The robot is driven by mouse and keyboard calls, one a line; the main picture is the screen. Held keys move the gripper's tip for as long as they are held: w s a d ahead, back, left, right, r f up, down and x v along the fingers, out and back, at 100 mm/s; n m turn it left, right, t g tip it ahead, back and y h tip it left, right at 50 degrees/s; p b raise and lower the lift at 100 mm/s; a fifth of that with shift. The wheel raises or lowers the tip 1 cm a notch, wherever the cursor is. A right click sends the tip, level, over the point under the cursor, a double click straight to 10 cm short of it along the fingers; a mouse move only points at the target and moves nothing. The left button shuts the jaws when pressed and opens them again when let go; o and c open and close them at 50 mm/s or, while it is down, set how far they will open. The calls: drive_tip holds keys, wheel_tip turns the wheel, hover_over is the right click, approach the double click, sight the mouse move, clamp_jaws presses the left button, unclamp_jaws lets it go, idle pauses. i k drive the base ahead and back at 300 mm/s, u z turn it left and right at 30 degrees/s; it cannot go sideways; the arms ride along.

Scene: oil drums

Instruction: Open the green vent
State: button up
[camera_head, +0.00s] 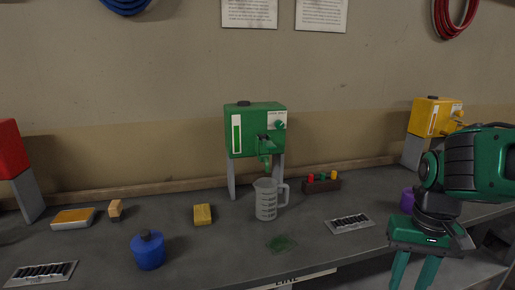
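The green oil drum (256,128) stands on grey legs at the back of the bench, near the picture's middle. A small green vent knob (280,125) sits at its upper right front, under a small white label too small to read surely. I cannot tell whether the vent is open. A green tap (265,150) is lower on its front. A clear measuring jug (266,200) stands below the tap. My gripper (412,276) is at the lower right, well apart from the drum, pointing down. Its two green fingers are spread with nothing seen between them; their tips reach the bottom edge.
A wooden rack (322,186) with coloured pegs stands right of the jug. A yellow drum (432,117) is behind my arm, and a red drum (10,150) is at far left. A blue can (148,251), yellow block (203,215) and drain grate (350,224) are on the bench.

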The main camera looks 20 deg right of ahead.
sight(279, 124)
drive_tip(key=u, duration=0.35)
drive_tip(key=k, duration=1.4)
drive_tip(key=z, duration=0.35)
drive_tip(key=i, duration=1)
